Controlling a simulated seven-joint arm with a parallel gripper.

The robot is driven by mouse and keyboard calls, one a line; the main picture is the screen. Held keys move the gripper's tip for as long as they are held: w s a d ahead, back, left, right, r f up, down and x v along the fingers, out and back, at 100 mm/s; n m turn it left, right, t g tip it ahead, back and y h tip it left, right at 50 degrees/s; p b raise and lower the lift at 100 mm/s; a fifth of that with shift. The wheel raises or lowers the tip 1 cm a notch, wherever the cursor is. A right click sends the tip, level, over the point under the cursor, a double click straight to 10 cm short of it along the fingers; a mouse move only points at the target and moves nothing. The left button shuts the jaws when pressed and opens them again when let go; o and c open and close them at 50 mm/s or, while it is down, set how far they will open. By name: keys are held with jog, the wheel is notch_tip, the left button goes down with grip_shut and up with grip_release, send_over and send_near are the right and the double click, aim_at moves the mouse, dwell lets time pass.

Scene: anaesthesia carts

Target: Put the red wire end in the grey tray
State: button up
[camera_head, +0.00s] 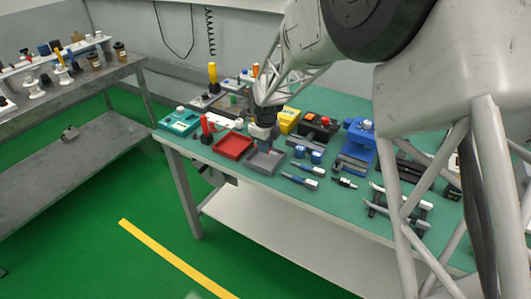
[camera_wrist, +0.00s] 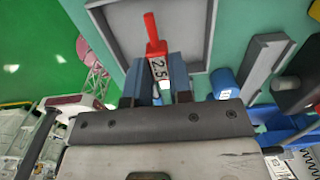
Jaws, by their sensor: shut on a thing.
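The red wire end (camera_wrist: 152,30), with a white "2.5" label, is between the fingers of my gripper (camera_wrist: 160,68) in the wrist view. My gripper is shut on it near the labelled part, and the red tip points away from the fingers. The grey tray (camera_wrist: 209,40) lies behind it in that view, with the red tip seen against the tray floor. In the head view my gripper (camera_head: 263,143) hangs over the grey tray (camera_head: 276,168). I cannot tell the exact height of the wire end above the tray floor.
A red tray (camera_head: 232,147) is left of the grey tray. Blue cylinders (camera_head: 315,156) and screwdriver-like tools (camera_head: 300,181) lie to the right. A yellow box (camera_head: 289,121) and a blue holder (camera_head: 358,142) stand behind. A teal box (camera_head: 180,121) is at the left corner.

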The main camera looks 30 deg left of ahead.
jog(key=shift+f, duration=1.75)
jog(key=shift+f, duration=0.1)
jog(key=o, duration=0.8)
notch_tip(320, 180, up, 12)
jog(key=shift+r, duration=0.15)
